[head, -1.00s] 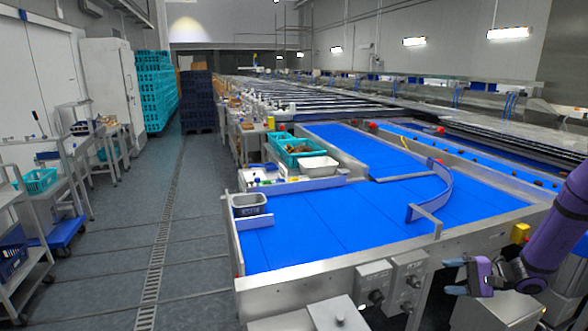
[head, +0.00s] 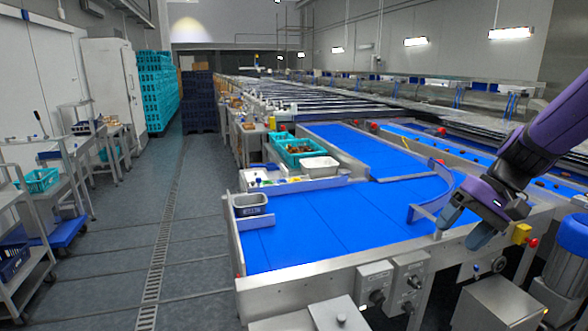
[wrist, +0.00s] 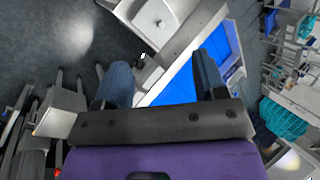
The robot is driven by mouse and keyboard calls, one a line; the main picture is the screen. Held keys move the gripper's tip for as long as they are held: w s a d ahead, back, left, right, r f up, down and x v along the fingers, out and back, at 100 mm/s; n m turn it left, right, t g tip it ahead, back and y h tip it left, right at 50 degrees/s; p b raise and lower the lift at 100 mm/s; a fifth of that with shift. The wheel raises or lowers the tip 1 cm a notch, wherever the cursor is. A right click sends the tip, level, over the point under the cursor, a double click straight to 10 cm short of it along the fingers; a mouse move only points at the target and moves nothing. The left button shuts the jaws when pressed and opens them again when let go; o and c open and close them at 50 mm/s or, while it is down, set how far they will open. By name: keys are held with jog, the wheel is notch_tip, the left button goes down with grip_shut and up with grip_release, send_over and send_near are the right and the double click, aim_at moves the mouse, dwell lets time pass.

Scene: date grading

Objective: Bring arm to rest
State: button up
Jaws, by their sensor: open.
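My gripper (head: 464,225) is at the right of the head view, at the end of my purple arm. It is over the front right corner of the blue conveyor belt (head: 310,225), near the steel edge. Its two blue-grey fingers are spread apart with nothing between them. In the wrist view the open fingers (wrist: 163,82) reach up from the dark palm, with part of the blue belt and its steel frame beyond.
A curved guide (head: 434,188) stands on the belt close to my gripper. A grey bin (head: 250,211) sits at the belt's left corner. A teal crate (head: 298,155) and a white tray (head: 319,167) lie behind. The floor aisle (head: 190,215) at left is clear.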

jog(key=s+r+n+t+h, duration=0.1)
jog(key=s+r+t+h, duration=0.1)
jog(key=s+r, duration=0.3)
jog(key=s+r+n+t+h, duration=0.1)
jog(key=s+r+t+h, duration=0.2)
jog(key=s, duration=0.9)
notch_tip(320, 180, up, 2)
jog(key=shift+s+a+h, duration=0.15)
jog(key=shift+a+h, duration=0.3)
jog(key=shift+h, duration=0.25)
